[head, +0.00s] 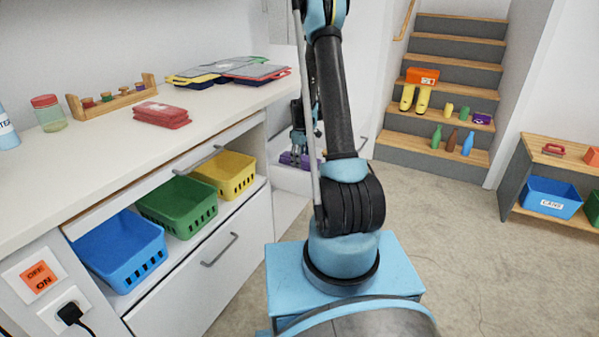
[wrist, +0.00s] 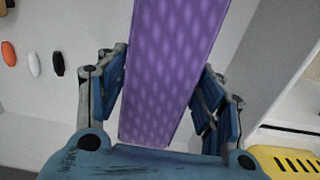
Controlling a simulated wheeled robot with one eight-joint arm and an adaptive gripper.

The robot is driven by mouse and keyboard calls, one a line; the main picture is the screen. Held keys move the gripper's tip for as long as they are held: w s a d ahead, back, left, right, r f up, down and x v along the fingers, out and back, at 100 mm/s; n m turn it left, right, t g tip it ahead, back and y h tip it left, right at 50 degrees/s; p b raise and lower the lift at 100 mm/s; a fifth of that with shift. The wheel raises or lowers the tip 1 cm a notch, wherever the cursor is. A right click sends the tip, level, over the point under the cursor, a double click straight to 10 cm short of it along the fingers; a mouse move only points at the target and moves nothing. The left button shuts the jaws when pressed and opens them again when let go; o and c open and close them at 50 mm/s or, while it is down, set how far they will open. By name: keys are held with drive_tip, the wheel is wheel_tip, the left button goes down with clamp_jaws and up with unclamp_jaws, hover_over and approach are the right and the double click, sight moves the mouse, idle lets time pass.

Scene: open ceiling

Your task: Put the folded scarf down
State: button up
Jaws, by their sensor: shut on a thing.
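The folded scarf (wrist: 172,70) is a flat purple strip with a lighter pattern. In the wrist view it runs between the two blue-padded fingers of my gripper (wrist: 160,88), which is shut on it. In the head view my gripper (head: 298,146) points down beyond the end of the white counter, and a small part of the purple scarf (head: 290,158) shows at its fingertips. My arm hides part of the scarf there. I cannot tell whether the scarf touches the pale surface below it.
Blue (head: 122,252), green (head: 178,206) and yellow (head: 226,174) baskets sit beneath.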

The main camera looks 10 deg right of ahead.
drive_tip(key=shift+a+f, duration=0.1)
drive_tip(key=shift+f, duration=3)
drive_tip(key=o, duration=1.1)
drive_tip(key=shift+f, duration=0.1)
drive_tip(key=shift+s, duration=0.1)
